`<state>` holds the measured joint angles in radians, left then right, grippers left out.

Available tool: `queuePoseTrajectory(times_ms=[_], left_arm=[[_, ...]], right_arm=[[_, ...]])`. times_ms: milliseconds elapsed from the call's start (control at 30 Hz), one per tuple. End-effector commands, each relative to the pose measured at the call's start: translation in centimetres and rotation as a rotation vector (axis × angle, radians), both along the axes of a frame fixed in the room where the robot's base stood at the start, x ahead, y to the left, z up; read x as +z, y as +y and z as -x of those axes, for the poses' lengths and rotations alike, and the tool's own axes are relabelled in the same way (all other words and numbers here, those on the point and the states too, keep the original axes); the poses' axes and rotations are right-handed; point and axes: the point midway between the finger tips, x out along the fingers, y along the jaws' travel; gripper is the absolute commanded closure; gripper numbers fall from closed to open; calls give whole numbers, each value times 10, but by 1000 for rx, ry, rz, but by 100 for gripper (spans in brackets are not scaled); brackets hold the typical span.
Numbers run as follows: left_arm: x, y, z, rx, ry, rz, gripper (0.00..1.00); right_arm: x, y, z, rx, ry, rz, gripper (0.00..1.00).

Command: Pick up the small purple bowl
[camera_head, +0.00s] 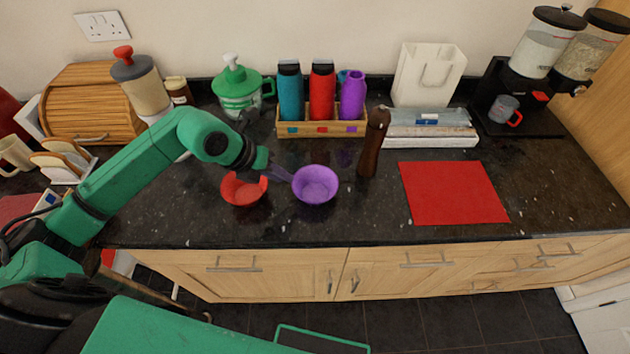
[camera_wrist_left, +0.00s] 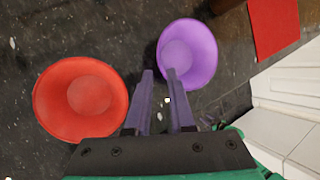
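The small purple bowl (camera_head: 315,185) stands upright on the dark granite counter, right of a red bowl (camera_head: 244,189). My left gripper (camera_head: 283,176) reaches in from the left, at the purple bowl's left side. In the left wrist view the purple bowl (camera_wrist_left: 188,50) is ahead of my left gripper (camera_wrist_left: 160,72), whose fingers are apart. One fingertip overlaps the bowl's near rim and the other is just outside it. I cannot tell whether they touch the bowl. My right gripper is not in view.
The red bowl is close to my left gripper's other side. A brown pepper mill (camera_head: 374,142) stands right of the purple bowl, and a red mat (camera_head: 453,192) lies farther right. A wooden bottle rack (camera_head: 300,130) is behind. The counter in front of the bowls is clear.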

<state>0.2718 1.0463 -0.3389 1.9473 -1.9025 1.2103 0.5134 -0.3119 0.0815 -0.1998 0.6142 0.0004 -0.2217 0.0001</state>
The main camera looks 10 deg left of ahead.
Motion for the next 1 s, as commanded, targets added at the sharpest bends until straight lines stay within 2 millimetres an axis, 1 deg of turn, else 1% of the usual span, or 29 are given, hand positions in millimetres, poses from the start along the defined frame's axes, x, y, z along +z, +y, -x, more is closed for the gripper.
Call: queuePoseTrajectory(times_ms=[33,133,233,300,333,433,633,700,1000], left_arm=[[-3,-4,-4,2,1,4,79],[-14,-8,-8,1,1,3,79],[-25,-17,-12,0,2,4,79],[-37,-23,-17,1,3,4,79],[-44,-24,-20,2,2,3,79],[-57,-28,-24,1,-1,1,79],[-60,-28,-25,0,-2,-1,79],[-60,-28,-25,0,-2,-1,100],[-60,-27,-24,1,-2,-1,100]], right_arm=[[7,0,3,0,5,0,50],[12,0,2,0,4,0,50],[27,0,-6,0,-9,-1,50],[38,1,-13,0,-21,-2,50],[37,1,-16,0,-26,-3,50],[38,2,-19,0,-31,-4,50],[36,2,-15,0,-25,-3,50],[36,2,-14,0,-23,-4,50],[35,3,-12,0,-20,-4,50]])
